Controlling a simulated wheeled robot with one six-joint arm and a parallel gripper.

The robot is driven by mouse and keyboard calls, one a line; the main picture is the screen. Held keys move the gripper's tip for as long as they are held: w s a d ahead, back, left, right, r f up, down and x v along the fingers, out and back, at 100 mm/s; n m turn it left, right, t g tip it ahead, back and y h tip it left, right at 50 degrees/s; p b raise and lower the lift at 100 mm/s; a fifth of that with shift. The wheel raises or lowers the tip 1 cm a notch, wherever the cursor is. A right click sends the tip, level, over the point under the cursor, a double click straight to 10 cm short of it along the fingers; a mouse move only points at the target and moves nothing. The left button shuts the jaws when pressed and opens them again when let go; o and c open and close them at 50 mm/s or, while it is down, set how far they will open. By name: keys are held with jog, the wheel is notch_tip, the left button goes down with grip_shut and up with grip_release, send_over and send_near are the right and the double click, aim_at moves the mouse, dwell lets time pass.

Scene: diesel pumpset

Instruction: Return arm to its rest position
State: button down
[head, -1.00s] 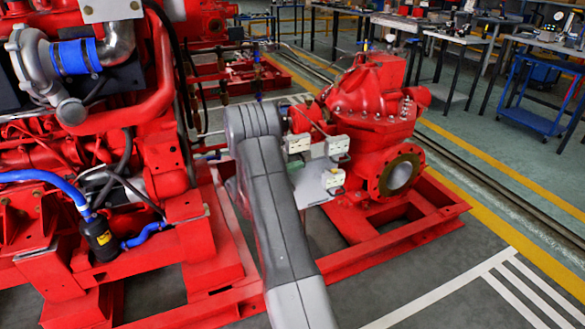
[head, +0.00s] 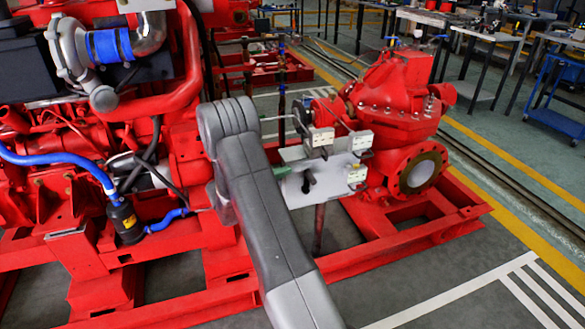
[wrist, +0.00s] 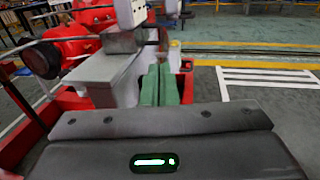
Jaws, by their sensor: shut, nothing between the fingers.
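My grey arm rises from the bottom middle of the head view and bends at its top, in front of the red pumpset. My gripper's green fingers (wrist: 160,84) are shut and empty in the wrist view. In the head view only a green tip (head: 282,170) shows past the arm; the rest of the gripper is hidden behind it. The tip appears close to a grey plate (head: 300,190) that carries white boxes (head: 357,173). In the wrist view the grey plate (wrist: 98,80) lies just left of the fingers; I cannot tell whether they touch.
The red engine (head: 60,190) with blue hoses stands at left, and the red pump (head: 400,100) at right. The red base frame (head: 430,232) runs beneath them. Workbenches (head: 480,32) stand at the back right. The floor at front right is clear.

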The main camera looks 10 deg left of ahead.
aim_at(326, 157)
dwell(0.4)
jog(key=x, duration=1.3)
jog(key=shift+w+d+b, duration=0.2)
jog(key=shift+d+b, duration=0.1)
jog(key=shift+b, duration=0.1)
